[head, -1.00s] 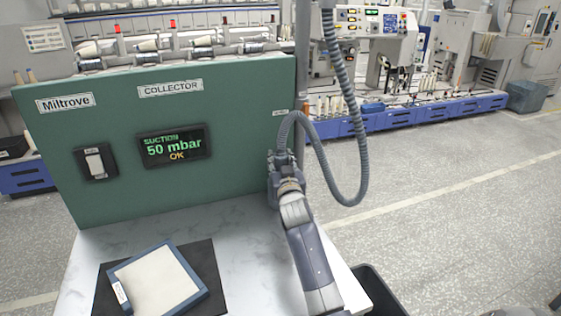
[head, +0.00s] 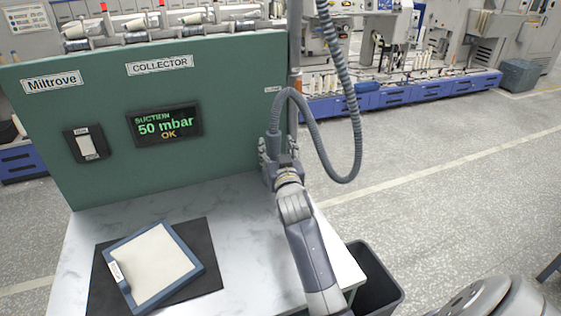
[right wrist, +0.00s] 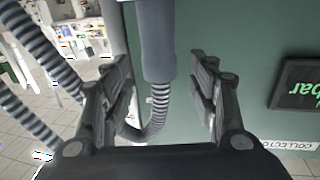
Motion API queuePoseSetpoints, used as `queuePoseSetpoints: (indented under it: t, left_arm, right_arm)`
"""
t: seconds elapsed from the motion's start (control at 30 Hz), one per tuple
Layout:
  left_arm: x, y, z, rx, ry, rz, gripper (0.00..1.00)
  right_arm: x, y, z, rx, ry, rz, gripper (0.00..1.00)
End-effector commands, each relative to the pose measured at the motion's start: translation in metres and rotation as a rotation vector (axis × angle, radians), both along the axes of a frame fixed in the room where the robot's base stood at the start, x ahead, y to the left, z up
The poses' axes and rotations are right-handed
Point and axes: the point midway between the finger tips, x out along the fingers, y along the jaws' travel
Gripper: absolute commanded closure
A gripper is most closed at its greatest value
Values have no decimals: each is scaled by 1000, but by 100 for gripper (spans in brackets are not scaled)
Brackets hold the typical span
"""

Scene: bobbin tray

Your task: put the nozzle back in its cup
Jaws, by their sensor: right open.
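The nozzle is a smooth grey cylinder (right wrist: 155,40) with a ribbed grey hose (right wrist: 152,115) at one end. In the right wrist view it stands between the two fingers of my right gripper (right wrist: 162,78), with a gap on each side. The gripper is open around it and not clamped. In the head view my right gripper (head: 268,146) is at the right edge of the green panel, below the end of the looped hose (head: 357,140), and hides the nozzle there. I cannot make out the cup, nor whether the nozzle sits in it. My left gripper is out of view.
The green collector panel (head: 90,120) has a screen (head: 165,123) reading 50 mbar OK. A blue-framed tray (head: 190,258) lies on a dark mat (head: 212,235) on the marble-like table (head: 250,225). A dark bin (head: 385,285) stands right of the table.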

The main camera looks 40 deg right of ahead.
Motion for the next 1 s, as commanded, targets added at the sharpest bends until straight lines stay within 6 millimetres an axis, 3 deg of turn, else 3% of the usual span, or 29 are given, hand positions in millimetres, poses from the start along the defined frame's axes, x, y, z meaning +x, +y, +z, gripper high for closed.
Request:
queuePoseSetpoints:
  t: [0.2, 0.4, 1.0]
  left_arm:
    - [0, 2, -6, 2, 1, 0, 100]
    - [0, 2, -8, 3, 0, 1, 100]
    - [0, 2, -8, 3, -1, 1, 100]
  right_arm:
    - [-37, 17, -1, 1, 0, 0, 46]
    - [-55, 25, 0, 0, 0, 0, 46]
    - [-58, 27, 1, -1, 0, -1, 46]
